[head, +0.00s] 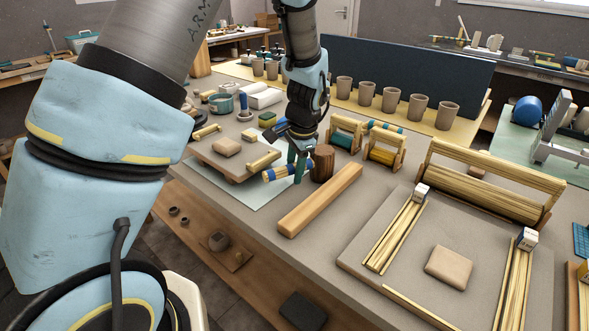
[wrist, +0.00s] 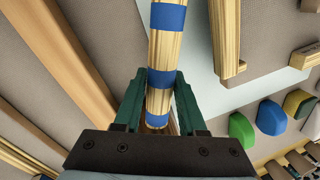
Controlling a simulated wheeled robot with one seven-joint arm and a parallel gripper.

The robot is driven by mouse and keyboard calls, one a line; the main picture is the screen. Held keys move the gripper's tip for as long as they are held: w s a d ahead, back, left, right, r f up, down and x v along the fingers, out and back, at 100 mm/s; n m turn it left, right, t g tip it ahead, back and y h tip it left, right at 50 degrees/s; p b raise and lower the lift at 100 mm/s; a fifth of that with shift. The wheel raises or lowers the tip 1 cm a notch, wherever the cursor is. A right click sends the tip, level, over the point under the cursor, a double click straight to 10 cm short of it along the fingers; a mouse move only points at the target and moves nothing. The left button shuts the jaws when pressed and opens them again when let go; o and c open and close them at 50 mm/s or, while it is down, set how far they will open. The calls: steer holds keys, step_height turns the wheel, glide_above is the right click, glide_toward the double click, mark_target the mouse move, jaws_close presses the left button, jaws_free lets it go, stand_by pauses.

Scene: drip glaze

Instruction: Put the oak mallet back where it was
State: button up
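My gripper (head: 296,163) points down over the table, and its two green fingers also show in the wrist view (wrist: 160,75). The fingers are closed on either side of a pale wooden rod with blue bands (wrist: 164,50). In the head view, the rod (head: 276,173) sticks out to the left, between the paper sheet and the long beam. A dark brown wooden cylinder (head: 322,163) stands just right of the gripper. I cannot tell whether it joins the rod, or which of the two is the oak mallet.
A long wooden beam (head: 320,199) lies right of the gripper. Spool racks (head: 383,154) stand behind. A large grey slab (head: 400,275) with slats lies at right.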

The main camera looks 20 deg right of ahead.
steer(key=o, duration=0.4)
steer(key=shift+c, duration=0.2)
step_height(320, 180, up, 12)
steer(key=s+b, duration=0.2)
steer(key=s+a+f+n, duration=0.2)
steer(key=a+n, duration=0.5)
steer(key=a, duration=0.8)
steer(key=s+a+f+n, duration=0.1)
steer(key=s+a+n, duration=0.1)
steer(key=a+n, duration=0.6)
steer(key=a, duration=0.6)
steer(key=shift+s+a+f+h, duration=0.25)
steer(key=shift+a+f+h, duration=0.15)
